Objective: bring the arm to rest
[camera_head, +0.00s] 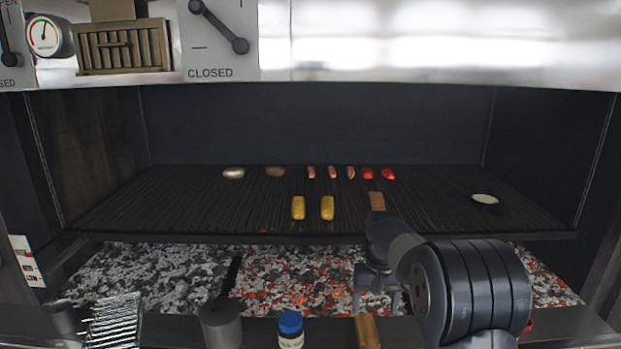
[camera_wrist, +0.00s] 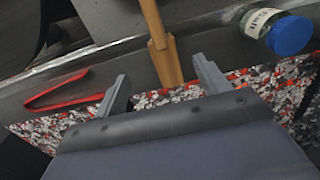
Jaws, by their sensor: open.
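My gripper (camera_head: 378,290) hangs low in front of the grill, over the lit coals, with its fingers pointing down. In the wrist view the two fingers of my gripper (camera_wrist: 160,70) stand apart with nothing held between them. A wooden-handled tool (camera_head: 368,332) lies at the front ledge just below the gripper. The wooden tool (camera_wrist: 156,35) shows beyond the fingertips in the wrist view, apart from them as far as I can tell. My arm covers part of the right side of the coal bed and ledge.
The grate (camera_head: 200,205) holds sausages, yellow pieces (camera_head: 327,208), a brown slab (camera_head: 377,201) and a small dish (camera_head: 485,199). Coals (camera_head: 290,275) glow below. On the front ledge stand a blue-capped jar (camera_head: 290,330), a grey cylinder (camera_head: 221,325) and a metal rack (camera_head: 113,322).

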